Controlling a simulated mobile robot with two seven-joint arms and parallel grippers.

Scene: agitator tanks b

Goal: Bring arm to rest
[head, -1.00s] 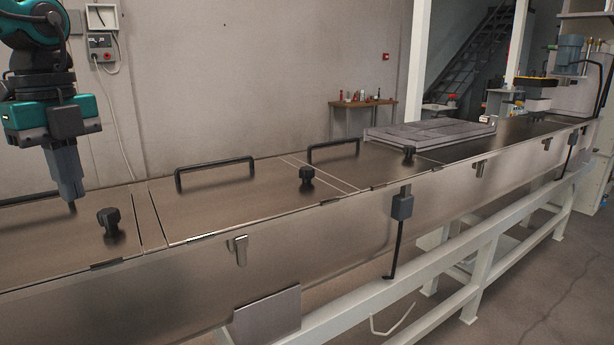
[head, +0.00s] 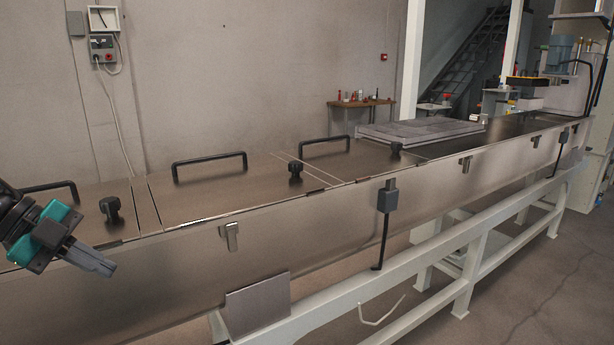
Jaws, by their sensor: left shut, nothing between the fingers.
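My left gripper (head: 108,268) is at the lower left, in front of the long metal tank (head: 160,265). It is shut and empty, with its fingers pointing right and slightly down. It looks apart from the tank wall, though the exact gap is hard to tell. Part of my left arm is cut off by the left edge of the picture. My right gripper is not in view.
The tank's lids carry black handles (head: 209,160) and black knobs (head: 111,209). A flat grey panel (head: 420,131) lies farther along the top. A white frame (head: 400,288) runs below. Bare floor (head: 530,270) lies at the lower right.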

